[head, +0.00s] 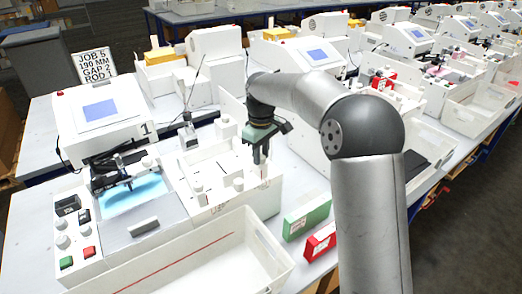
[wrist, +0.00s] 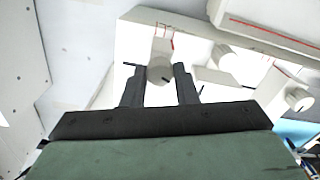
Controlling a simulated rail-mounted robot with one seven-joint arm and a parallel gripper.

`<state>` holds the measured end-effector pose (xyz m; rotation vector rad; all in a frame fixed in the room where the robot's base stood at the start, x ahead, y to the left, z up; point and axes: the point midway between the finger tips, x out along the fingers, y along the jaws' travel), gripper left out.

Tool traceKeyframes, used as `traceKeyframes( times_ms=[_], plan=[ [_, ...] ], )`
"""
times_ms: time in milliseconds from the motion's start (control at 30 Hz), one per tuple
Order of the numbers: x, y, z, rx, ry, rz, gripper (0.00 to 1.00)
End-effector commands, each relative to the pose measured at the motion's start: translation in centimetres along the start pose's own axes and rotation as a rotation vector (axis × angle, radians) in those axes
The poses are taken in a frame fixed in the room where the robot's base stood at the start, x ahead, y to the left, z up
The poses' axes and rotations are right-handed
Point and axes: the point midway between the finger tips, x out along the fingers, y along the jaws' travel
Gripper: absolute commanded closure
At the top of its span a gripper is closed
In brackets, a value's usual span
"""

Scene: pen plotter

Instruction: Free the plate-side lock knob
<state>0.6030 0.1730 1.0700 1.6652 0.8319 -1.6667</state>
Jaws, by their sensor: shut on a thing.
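In the wrist view, a round pale knob (wrist: 160,68) with a short dark pointer line sits between the two dark fingers of my gripper (wrist: 159,78), which is shut on it. Two similar pale knobs, one nearer (wrist: 222,58) and one farther right (wrist: 297,99), stand on the same white unit, each with a dark mark. In the head view my gripper (head: 259,158) points down at the right end of the white unit (head: 215,205) beside the plotter; the held knob is not clearly visible there. I cannot tell from labels which knob is plate-side.
The plotter numbered 1 (head: 100,115) stands at left, with a blue sheet (head: 133,193) in front. A white tray (head: 263,245) lies in front of the unit. Green (head: 306,216) and red (head: 320,241) boxes stand to its right. A job sign (head: 90,66) stands behind.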

Motion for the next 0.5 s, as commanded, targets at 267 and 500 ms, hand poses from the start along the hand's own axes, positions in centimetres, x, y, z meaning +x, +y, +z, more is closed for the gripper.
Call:
traceKeyframes(
  times_ms=[267,500],
  plan=[
    [-0.22,0.05,-0.06,-0.214,0.003,0.002,0.96],
    [-0.19,-0.01,-0.11,-0.33,0.004,0.002,0.96]
  ],
)
